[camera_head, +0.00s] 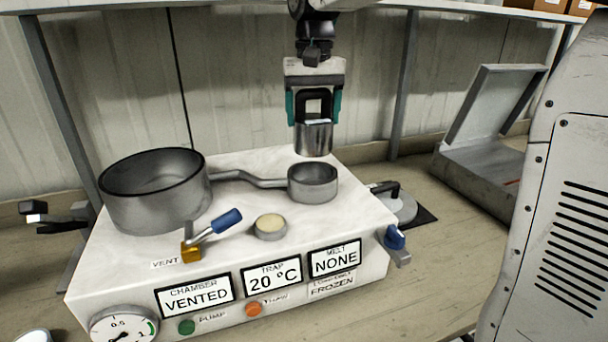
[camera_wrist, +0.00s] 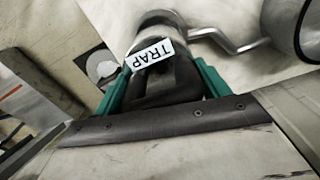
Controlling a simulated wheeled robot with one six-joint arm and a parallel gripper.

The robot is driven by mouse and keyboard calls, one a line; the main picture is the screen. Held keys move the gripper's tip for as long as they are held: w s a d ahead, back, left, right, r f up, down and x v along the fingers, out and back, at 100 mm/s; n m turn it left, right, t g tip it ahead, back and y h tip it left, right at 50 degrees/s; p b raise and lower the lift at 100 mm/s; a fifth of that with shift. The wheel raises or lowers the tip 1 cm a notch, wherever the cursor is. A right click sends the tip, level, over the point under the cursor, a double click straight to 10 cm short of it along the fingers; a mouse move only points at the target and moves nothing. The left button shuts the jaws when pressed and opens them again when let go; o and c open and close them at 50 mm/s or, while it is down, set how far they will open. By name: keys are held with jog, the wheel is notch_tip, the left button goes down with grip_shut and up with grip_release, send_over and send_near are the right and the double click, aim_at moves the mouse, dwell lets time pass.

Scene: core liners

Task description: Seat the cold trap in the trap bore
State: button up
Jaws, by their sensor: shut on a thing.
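My gripper (camera_head: 314,106) is shut on the black handle of the cold trap (camera_head: 314,139), a shiny metal cylinder. The trap hangs upright above the trap bore (camera_head: 313,185), a grey metal ring on the white machine top, with a visible gap between them in the head view. In the wrist view, my gripper's green fingers (camera_wrist: 157,85) sit either side of the black handle. The trap's white TRAP label (camera_wrist: 150,54) shows there. The trap hides most of the bore in the wrist view.
A large open grey chamber pot (camera_head: 154,195) joins the bore by a pipe (camera_head: 248,180). A blue-handled vent lever (camera_head: 226,220) stands in front. The panel reads vented, trap 20 °C, melt none. A round lid (camera_head: 397,206) lies right, before an open grey case (camera_head: 485,155).

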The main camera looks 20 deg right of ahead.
aim_at(312, 155)
jog(key=f, duration=0.5)
jog(key=shift+w+f, duration=0.2)
jog(key=shift+f, duration=0.05)
jog(key=shift+s+f, duration=0.1)
jog(key=shift+f, duration=2.05)
jog(key=shift+f, duration=0.1)
jog(key=o, duration=1.3)
